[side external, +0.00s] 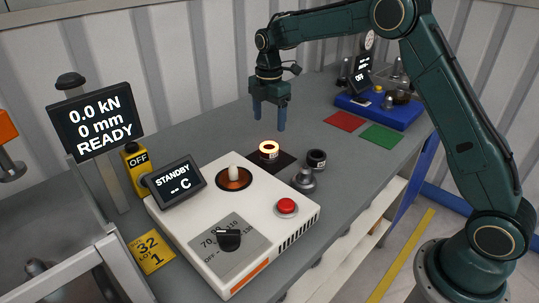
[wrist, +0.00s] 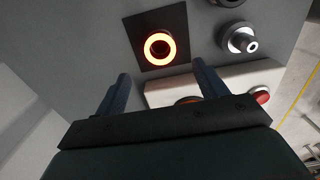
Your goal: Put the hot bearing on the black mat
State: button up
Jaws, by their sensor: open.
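The hot bearing (side external: 269,150) is a ring glowing orange-yellow on its top. It lies on the black mat (side external: 254,162), a dark square on the grey bench behind the white heater. In the wrist view the glowing bearing (wrist: 159,49) rests on the black mat (wrist: 134,24), inside its edges. My gripper (side external: 269,128) is above the bench, just behind the bearing and apart from it. Its blue fingers are open and empty; in the wrist view my gripper (wrist: 160,82) has nothing between its fingers.
The white heater (side external: 300,222) carries a STANDBY display (side external: 174,186), a knob and a red button. A dark ring (side external: 316,159) and a silver part (side external: 303,180) stand right of the mat. Red (side external: 344,121) and green (side external: 381,138) mats lie farther right, beside a blue tray (side external: 372,115).

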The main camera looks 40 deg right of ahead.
jog(key=shift+r, duration=1)
jog(key=s+a+r+m+t, duration=0.1)
jog(key=s+r+m, duration=0.3)
jog(key=s+r, duration=0.4)
jog(key=s+a+r+m+t, duration=0.15)
jog(key=s+r+m, duration=0.35)
jog(key=s, duration=0.5)
jog(key=s+f+m+t, duration=0.1)
jog(key=s+m, duration=0.3)
jog(key=s, duration=0.5)
jog(key=s+a+f+m+t, duration=0.1)
jog(key=s+m, duration=0.4)
jog(key=s, duration=0.5)
jog(key=shift+f+t, duration=0.55)
jog(key=shift+f, duration=0.2)
